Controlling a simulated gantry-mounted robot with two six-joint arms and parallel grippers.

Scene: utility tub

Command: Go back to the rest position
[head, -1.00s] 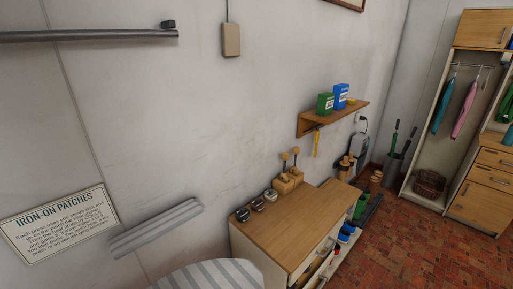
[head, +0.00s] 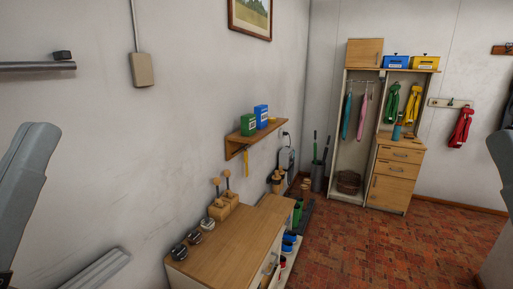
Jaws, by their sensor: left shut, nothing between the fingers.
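My left arm is a grey raised link at the left edge of the head view. A dark piece of my left gripper (head: 6,279) shows at the bottom left corner, mostly cut off by the frame. It is shut and holds nothing. My right arm shows only as grey parts at the right edge; its gripper is not in view. Neither arm is seen touching anything.
A wooden-topped cabinet (head: 232,243) stands against the wall, with several round-topped items and wooden-handled tools on it. A wall shelf (head: 254,136) holds green and blue boxes. A wardrobe (head: 353,135) and drawers (head: 397,172) stand behind. The brick-red floor (head: 390,240) is clear.

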